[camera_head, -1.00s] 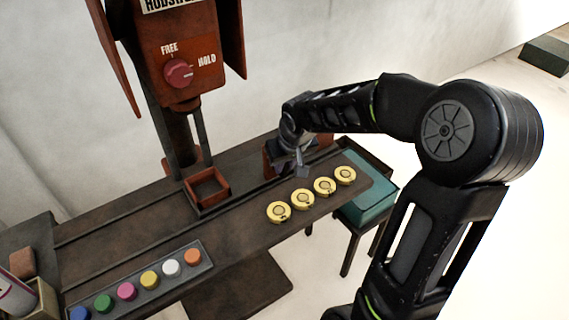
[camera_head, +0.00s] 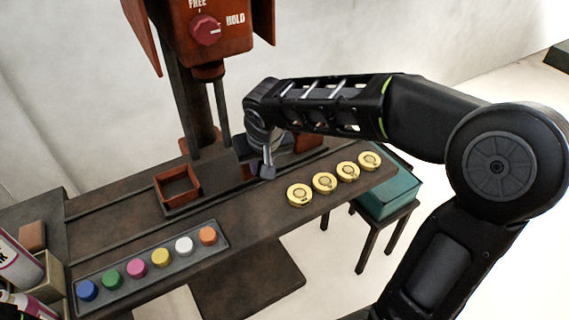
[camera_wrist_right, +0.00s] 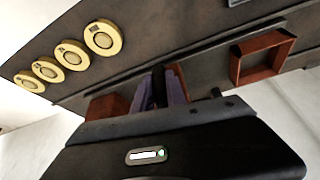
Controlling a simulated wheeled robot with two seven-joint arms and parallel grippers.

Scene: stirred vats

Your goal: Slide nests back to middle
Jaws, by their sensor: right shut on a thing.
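A square, open red-brown nest (camera_head: 178,187) sits on the dark sliding plate, a little left of the press column; it also shows in the wrist view (camera_wrist_right: 262,58). It looks empty. A second nest (camera_head: 249,172) is mostly hidden behind my right gripper (camera_head: 267,171).
Several yellow discs (camera_head: 324,183) lie in a row at the bench's right front. A rack (camera_head: 150,272) of coloured caps lies at the front left. The red press head (camera_head: 205,32), with its FREE/HOLD knob (camera_head: 205,30), hangs above. A teal box (camera_head: 390,197) stands on a stool at the right.

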